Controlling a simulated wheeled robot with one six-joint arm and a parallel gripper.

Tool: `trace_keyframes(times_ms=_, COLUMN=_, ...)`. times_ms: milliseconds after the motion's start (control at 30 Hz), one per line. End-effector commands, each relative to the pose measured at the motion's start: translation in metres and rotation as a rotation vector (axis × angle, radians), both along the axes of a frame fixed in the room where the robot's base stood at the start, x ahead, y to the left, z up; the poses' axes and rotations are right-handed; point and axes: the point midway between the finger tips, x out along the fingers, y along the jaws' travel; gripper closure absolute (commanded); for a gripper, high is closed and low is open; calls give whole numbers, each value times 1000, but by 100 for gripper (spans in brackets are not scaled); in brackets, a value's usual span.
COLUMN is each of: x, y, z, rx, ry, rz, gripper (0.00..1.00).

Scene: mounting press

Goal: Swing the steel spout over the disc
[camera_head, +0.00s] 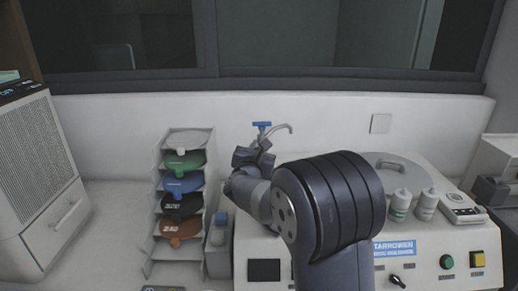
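The steel spout (284,127) is a thin curved tube at the back of the machine, beside a blue-topped tap (262,125). It arches to the right and its tip points down. My gripper (254,150) is just below and in front of the tap and spout, seen from behind. Whether it touches them, and whether its fingers are open or shut, I cannot tell. Several coloured discs, such as a green one (184,160), lie in a rack at the left.
The grey disc rack (157,212) stands left of the machine (430,245). A round lid with a handle (388,182), two white bottles (400,205) and a small scale-like device (462,207) are on the right. A large vented unit (40,170) stands far left.

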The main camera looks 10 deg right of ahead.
Motion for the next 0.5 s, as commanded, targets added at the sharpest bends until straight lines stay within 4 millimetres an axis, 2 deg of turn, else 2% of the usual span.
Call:
trace_keyframes(times_ms=33, x=0, y=0, z=0, rx=0, ry=0, rz=0, gripper=90)
trace_keyframes(times_ms=167, x=0, y=0, z=0, rx=0, ry=0, rz=0, gripper=100)
trace_keyframes(times_ms=500, x=0, y=0, z=0, rx=0, ry=-1, rz=-2, gripper=100)
